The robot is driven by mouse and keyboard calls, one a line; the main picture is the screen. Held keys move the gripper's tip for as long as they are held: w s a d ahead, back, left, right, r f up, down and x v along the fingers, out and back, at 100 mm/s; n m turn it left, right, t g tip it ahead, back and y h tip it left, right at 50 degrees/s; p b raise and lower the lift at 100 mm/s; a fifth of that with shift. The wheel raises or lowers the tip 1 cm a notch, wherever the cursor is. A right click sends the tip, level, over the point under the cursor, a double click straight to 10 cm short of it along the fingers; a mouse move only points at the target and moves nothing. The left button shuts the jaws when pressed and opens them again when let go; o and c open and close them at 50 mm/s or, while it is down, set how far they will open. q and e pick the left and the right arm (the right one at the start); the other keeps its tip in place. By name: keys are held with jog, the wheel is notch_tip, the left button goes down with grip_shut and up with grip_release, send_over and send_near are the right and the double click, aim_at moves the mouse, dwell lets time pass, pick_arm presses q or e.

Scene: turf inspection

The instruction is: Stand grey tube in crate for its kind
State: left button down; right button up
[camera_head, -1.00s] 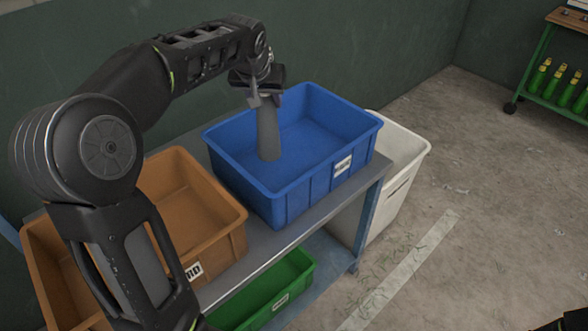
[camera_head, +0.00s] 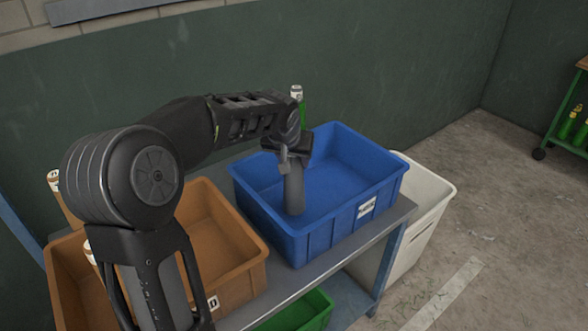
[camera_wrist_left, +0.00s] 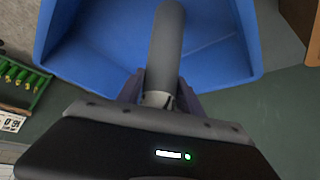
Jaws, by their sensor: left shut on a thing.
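The grey tube (camera_head: 294,195) is held near upright by my left gripper (camera_head: 290,158), which is shut on its upper end. The tube's lower part is within the outline of the blue crate (camera_head: 325,228), toward its left side. Whether its foot touches the crate floor cannot be told. In the left wrist view the tube (camera_wrist_left: 166,50) runs from between the fingers (camera_wrist_left: 158,92) toward the inside of the blue crate (camera_wrist_left: 85,50). My right gripper is not in view.
White-topped brown items (camera_head: 54,182) show at far left. A green item (camera_head: 299,100) rises behind the blue crate. A green crate (camera_head: 308,312) is below; a white bin (camera_head: 432,210) stands right.

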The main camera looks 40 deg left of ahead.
aim_at(294, 168)
pick_arm(q)
jog(key=shift+f, duration=1.8)
jog(key=c, duration=0.8)
grip_release()
jog(key=shift+s+r, duration=0.1)
jog(key=shift+r, duration=0.2)
jog(key=v, duration=1.1)
jog(key=shift+d+r, duration=0.15)
jog(key=shift+r, duration=0.1)
jog(key=shift+s, duration=0.1)
